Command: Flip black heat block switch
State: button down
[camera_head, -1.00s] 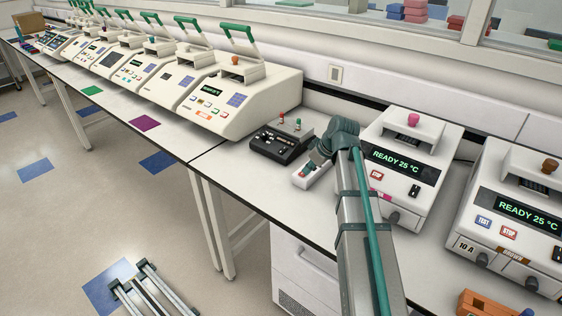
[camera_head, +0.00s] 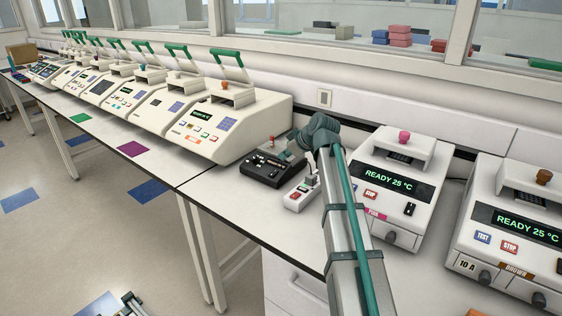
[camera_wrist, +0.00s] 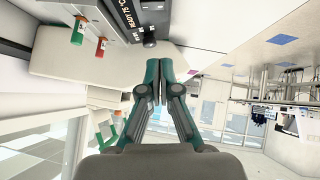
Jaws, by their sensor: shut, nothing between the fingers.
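A low black box (camera_head: 268,171) with small controls on its face sits on the bench in the head view. White heat blocks reading "READY 25 °C" stand to the right: one with a pink knob (camera_head: 404,137), one with a brown knob (camera_head: 544,177). The pink-knob block has a black rocker switch (camera_head: 409,209) on its front. I cannot tell which switch the task names. My gripper (camera_head: 290,150) is above the bench by the back of the black box, fingertips unclear there.
A small white box with a red switch (camera_head: 294,196) is beside the black box. A red-topped post (camera_head: 271,141) stands behind it. A row of white cyclers with green handles (camera_head: 227,51) fills the left bench. A purple mat (camera_head: 134,149) lies at the bench front.

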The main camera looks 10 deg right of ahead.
jog(key=p, duration=0.3)
send_over(271, 175)
jog(key=s, duration=0.2)
jog(key=f, duration=0.6)
jog(key=shift+w+d+f, duration=0.15)
jog(key=shift+w, duration=0.05)
jog(key=f, duration=0.2)
jog(key=shift+d+f, duration=0.3)
jog(key=shift+f, duration=0.1)
jog(key=shift+w+d+f+p, duration=0.1)
jog(key=shift+f+p, duration=0.25)
jog(key=shift+f, duration=0.2)
jog(key=shift+f+b, duration=0.5)
jog(key=shift+b, duration=0.6)
jog(key=shift+r, duration=0.25)
